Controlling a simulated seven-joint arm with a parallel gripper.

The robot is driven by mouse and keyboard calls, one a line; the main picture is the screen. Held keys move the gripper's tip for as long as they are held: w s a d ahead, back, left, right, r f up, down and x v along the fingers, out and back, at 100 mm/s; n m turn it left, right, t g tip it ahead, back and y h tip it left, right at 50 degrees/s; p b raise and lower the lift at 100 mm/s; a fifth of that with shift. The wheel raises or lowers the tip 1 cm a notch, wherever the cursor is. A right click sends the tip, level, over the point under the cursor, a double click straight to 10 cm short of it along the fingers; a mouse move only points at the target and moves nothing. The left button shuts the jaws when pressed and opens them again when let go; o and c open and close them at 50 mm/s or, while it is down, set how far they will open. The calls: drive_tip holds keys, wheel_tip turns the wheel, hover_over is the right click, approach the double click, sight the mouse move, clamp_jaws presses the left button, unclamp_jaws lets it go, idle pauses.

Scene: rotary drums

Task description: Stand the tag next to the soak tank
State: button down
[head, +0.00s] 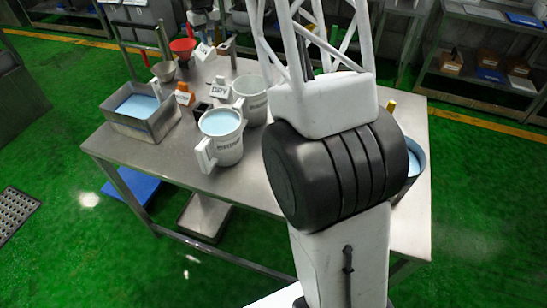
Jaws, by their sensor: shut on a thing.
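My gripper is not in view; my arm runs up through the middle and out of the top edge. A rectangular metal tank (163,122) with pale blue liquid stands at the left end of the steel table. A dark round tub (416,165) with blue liquid is partly hidden behind my arm at right. I cannot tell by lettering which is the soak tank. Small tags stand on the table: a white one marked DRY (220,89), one with an orange back (184,95), and another white one (205,52). The last two are too small to read.
A white jug (222,146) with blue liquid stands near the table's front edge, a white bucket (252,100) behind it. A red funnel (183,46) and a grey funnel (165,71) are at the back left. Bare steel table (255,185) shows along the front.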

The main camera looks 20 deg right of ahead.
drive_tip(key=s, duration=0.6)
drive_tip(key=n, duration=0.3)
hover_over(189, 150)
wheel_tip(189, 150, down, 10)
drive_tip(key=shift+r, duration=0.2)
drive_tip(key=shift+f, duration=0.1)
drive_tip(key=shift+f, duration=2.85)
drive_tip(key=shift+f, duration=2.1)
drive_tip(key=shift+f, duration=0.15)
